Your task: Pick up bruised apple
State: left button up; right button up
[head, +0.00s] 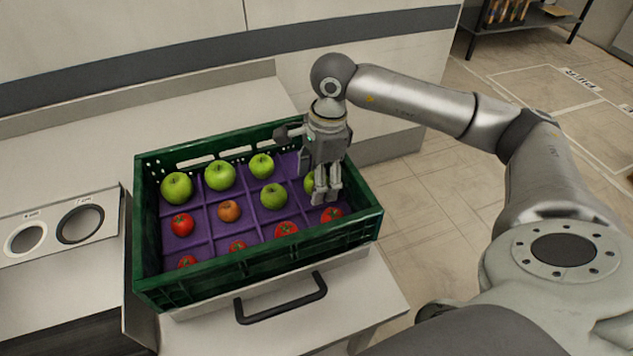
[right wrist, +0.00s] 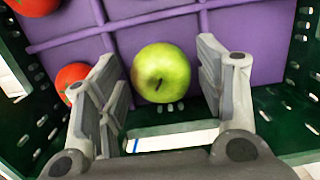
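A green crate (head: 190,270) with a purple divided insert (head: 207,230) holds green apples and red tomatoes. My right gripper (head: 326,192) points down into the crate's right side. In the right wrist view my right gripper (right wrist: 160,70) is open, with one finger on each side of a green apple (right wrist: 161,73). That apple shows partly behind the gripper in the head view (head: 310,186). It has a dark spot at its stem; I cannot tell whether it is bruised. A brownish-orange fruit (head: 229,211) sits mid-crate. My left gripper is out of view.
More green apples (head: 220,175) and several red tomatoes (head: 182,224) fill other compartments. The crate stands on a light counter with a black handle (head: 281,298) in front. A panel with two round openings (head: 60,226) is at left. Crate walls surround the gripper closely.

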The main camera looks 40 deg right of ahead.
jog(key=c, duration=0.7)
jog(key=shift+c, duration=0.2)
jog(key=shift+r, duration=0.15)
